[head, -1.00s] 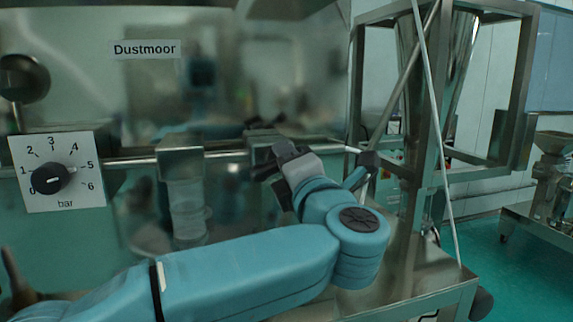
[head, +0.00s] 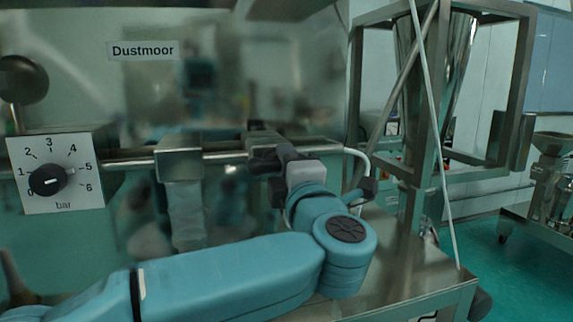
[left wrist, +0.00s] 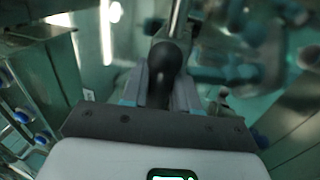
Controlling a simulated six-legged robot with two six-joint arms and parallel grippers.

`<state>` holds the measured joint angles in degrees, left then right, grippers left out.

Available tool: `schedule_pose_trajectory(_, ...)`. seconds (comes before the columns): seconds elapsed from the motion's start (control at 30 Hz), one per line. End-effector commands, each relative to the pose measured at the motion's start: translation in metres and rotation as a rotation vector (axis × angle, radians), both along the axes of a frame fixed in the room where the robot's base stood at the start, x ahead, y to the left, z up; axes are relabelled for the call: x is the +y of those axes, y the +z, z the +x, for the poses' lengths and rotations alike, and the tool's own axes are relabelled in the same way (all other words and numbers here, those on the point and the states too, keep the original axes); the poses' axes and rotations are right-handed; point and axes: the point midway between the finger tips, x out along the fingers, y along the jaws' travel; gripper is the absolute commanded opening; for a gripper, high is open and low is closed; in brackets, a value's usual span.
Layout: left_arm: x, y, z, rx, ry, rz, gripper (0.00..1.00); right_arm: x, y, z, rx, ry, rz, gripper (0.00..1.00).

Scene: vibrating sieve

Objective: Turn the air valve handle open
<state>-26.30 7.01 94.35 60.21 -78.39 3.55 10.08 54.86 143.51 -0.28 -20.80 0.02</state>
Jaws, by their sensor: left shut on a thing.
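My left gripper (head: 268,162) reaches the pipe (head: 225,154) along the front of the steel machine, at its right part. In the left wrist view, its two fingers (left wrist: 166,92) are shut on a dark, rounded knob (left wrist: 166,62), which I take as the air valve handle. A shiny metal rod (left wrist: 180,18) runs from the knob away from the gripper. In the head view the gripper and its wrist hide the handle, so its angle cannot be told there. My right gripper is in neither view.
A steel frame (head: 355,95) stands right of the gripper. A thin pale rod (head: 436,130) slants down before it.

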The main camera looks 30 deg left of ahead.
Motion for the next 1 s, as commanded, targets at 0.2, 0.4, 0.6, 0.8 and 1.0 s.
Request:
schedule_pose_trajectory(0.2,0.001,0.003,-0.001,-0.005,0.002,0.004,0.36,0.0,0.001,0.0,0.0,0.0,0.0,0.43)
schedule_pose_trajectory(0.4,0.001,0.002,0.0,-0.003,0.001,0.002,0.47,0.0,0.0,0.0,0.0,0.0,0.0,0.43)
schedule_pose_trajectory(0.6,-0.003,-0.001,-0.003,-0.003,0.0,0.0,0.47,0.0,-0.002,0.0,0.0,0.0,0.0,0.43)
schedule_pose_trajectory(0.8,-0.031,-0.011,-0.025,-0.005,-0.007,0.001,0.47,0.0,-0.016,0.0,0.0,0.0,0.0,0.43)
schedule_pose_trajectory(1.0,-0.072,-0.021,-0.061,-0.005,-0.007,0.001,0.47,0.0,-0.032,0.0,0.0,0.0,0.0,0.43)
